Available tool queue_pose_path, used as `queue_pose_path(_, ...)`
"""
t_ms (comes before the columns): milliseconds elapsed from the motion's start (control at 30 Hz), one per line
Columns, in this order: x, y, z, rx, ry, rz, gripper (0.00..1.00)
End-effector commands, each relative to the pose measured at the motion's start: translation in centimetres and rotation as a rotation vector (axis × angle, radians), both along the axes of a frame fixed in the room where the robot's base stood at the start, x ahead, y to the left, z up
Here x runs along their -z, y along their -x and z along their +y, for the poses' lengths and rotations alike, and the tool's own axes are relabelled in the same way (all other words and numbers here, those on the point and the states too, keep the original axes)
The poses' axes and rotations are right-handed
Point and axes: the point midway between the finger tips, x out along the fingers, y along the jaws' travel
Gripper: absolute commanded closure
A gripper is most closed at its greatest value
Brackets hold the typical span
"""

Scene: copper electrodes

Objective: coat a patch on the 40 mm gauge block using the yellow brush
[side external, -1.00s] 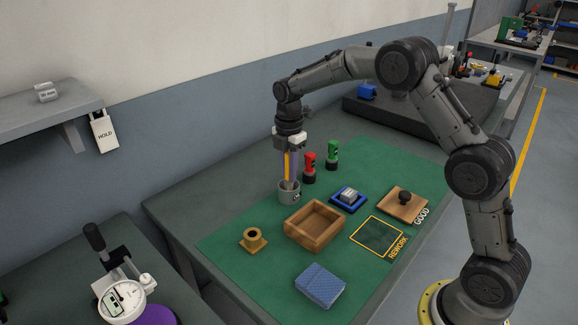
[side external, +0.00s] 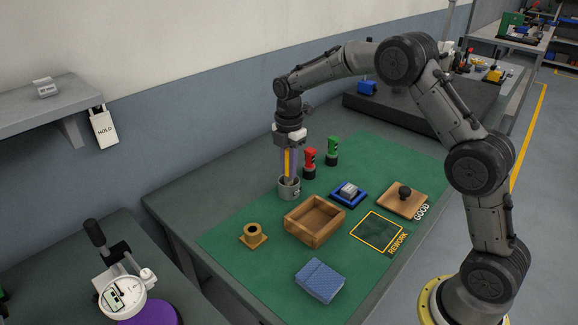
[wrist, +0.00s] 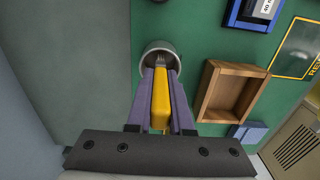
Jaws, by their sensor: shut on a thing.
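My gripper (side external: 290,163) points straight down at the far left part of the green mat. It is shut on the yellow brush (wrist: 160,100), which stands between the two fingers in the wrist view. The brush's tip is at the mouth of a grey metal cup (side external: 289,188); the cup's inside is mostly hidden. The cup also shows in the wrist view (wrist: 146,53). A pale block (side external: 348,190), likely the gauge block, lies in a blue tray (side external: 338,201) right of the cup.
An open wooden box (side external: 300,231) stands between the cup and the front. Red (side external: 310,163) and green (side external: 333,150) upright pieces stand behind. A brass spool (side external: 253,235), blue sponge (side external: 320,281), knobbed wooden board (side external: 402,201) and empty REWORK outline (side external: 377,232) are around.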

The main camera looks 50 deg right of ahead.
Motion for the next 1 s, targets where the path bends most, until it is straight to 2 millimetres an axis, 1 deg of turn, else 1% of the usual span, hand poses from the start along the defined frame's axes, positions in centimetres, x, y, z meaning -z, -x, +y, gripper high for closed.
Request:
queue_pose_path(667, 0.76, -0.01, 0.0, 0.0, 0.0, 0.0, 1.0)
queue_pose_path(1000, 0.78, -0.01, 0.0, 0.0, 0.0, 0.0, 1.0)
